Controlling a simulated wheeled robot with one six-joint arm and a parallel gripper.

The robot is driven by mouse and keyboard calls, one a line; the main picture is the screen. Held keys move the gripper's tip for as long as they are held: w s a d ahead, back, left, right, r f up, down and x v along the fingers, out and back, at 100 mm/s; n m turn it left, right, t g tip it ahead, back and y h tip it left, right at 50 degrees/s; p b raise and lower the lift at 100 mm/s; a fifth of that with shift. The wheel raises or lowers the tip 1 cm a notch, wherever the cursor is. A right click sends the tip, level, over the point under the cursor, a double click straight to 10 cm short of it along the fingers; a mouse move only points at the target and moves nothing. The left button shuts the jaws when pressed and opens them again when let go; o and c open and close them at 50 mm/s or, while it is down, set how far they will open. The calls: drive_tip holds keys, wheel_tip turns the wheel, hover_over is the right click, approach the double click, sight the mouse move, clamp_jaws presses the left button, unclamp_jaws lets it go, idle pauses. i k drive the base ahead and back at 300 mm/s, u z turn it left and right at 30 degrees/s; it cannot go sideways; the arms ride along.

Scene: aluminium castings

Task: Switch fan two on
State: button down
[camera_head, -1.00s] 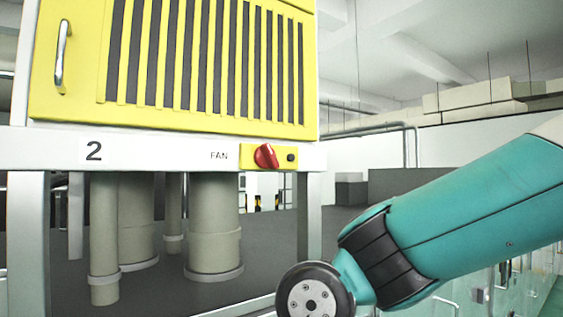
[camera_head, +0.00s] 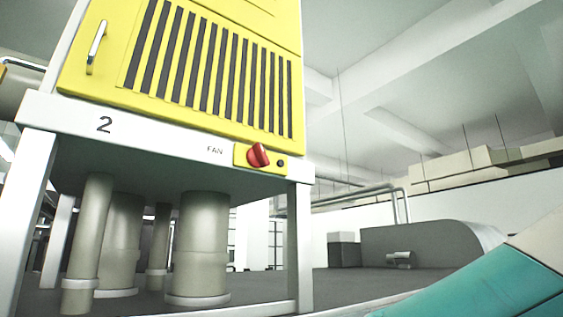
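The fan switch is a red rotary knob (camera_head: 258,155) on a small yellow plate (camera_head: 241,156), with a small black button (camera_head: 280,163) to its right. The plate sits on the white crossbeam (camera_head: 60,109), beside the word FAN. My teal arm (camera_head: 490,288) shows only at the lower right corner, well apart from the knob. My gripper is outside the view.
A yellow cabinet with dark slats (camera_head: 205,75) and a metal handle (camera_head: 97,47) stands above the beam. Thick grey pipes (camera_head: 202,240) run down under it between white legs (camera_head: 299,245). A grey rounded housing (camera_head: 430,246) stands behind at right. Space right of the knob looks open.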

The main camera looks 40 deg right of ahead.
sight(257, 157)
drive_tip(key=u, duration=0.55)
drive_tip(key=k, duration=1.3)
drive_tip(key=z, duration=0.1)
drive_tip(key=i, duration=0.5)
drive_tip(key=z, duration=0.9)
drive_tip(key=i, duration=0.75)
drive_tip(key=z, duration=0.1)
